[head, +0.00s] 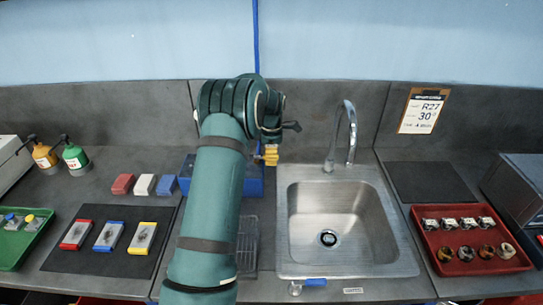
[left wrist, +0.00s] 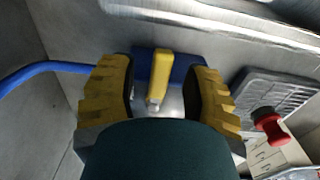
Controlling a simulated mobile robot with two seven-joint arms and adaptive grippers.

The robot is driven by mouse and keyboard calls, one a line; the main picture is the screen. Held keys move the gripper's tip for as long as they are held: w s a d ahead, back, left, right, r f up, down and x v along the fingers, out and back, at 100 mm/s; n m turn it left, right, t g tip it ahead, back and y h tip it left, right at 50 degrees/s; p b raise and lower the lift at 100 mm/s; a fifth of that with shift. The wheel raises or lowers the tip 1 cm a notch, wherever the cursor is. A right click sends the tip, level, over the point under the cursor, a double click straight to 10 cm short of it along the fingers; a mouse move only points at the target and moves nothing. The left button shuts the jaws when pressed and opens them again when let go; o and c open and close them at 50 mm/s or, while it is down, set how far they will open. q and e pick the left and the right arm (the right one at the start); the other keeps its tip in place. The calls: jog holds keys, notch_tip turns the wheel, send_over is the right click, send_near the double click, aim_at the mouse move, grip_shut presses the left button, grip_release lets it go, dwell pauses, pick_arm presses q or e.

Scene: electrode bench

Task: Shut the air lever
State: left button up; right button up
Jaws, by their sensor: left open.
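In the left wrist view, a yellow lever (left wrist: 161,66) with a pale metal end stands out against a dark blue body (left wrist: 187,66). I take it for the air lever. My left gripper (left wrist: 160,82) is open, with one ridged yellow finger on each side of the lever and a visible gap on both sides. In the head view, my left gripper (head: 271,155) hangs left of the sink, over the blue unit (head: 253,187). My arm hides much of this unit, and I cannot make out the lever there. My right gripper is out of view.
The sink (head: 327,222) and its tap (head: 347,125) are close on the right. A grey rack (head: 247,243) lies in front of the blue unit. A blue hose (left wrist: 45,68) runs in from the left in the wrist view. A red-topped item (left wrist: 270,125) shows there too.

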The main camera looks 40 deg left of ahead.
aim_at(255, 173)
pick_arm(q)
jog(key=shift+f, duration=0.1)
jog(key=shift+c, duration=0.4)
grip_shut()
jog(key=shift+s, duration=0.1)
jog(key=s+m, duration=0.2)
jog(key=m, duration=0.3)
jog(key=s+m, duration=0.2)
jog(key=m, duration=0.3)
jog(key=s+m, duration=0.2)
jog(key=m, duration=0.3)
jog(key=shift+s+d+f, duration=0.1)
jog(key=shift+s+d, duration=0.05)
jog(key=shift+s+a+m, duration=0.2)
jog(key=shift+m, duration=0.5)
jog(key=shift+s+a+m, duration=0.2)
jog(key=shift+m, duration=0.5)
